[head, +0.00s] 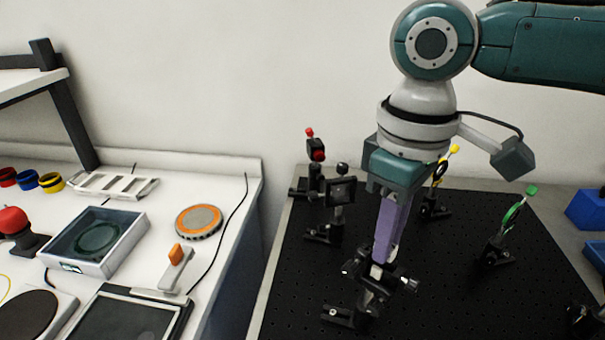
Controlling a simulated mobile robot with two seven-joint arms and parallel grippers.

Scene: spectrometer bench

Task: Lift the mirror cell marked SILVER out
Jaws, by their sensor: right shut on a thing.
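My right gripper (383,258) comes down from the top right with its purple fingers closed. It is shut on a mirror cell at the top of a black post mount (375,298) on the black board. The fingers hide most of the cell, and only a small pale part (376,271) shows at the fingertips. I cannot read any SILVER marking. The cell still appears to be at the mount; I cannot tell whether it is clear of its seat. My left gripper is not in view.
The black breadboard (455,290) carries other mounts close by: a dark square one (341,191), a red-topped one (316,150), a yellow-marked one (437,178) and a green-ringed one (512,217). The white bench (150,215) at left holds trays and a blue-grey box (97,243).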

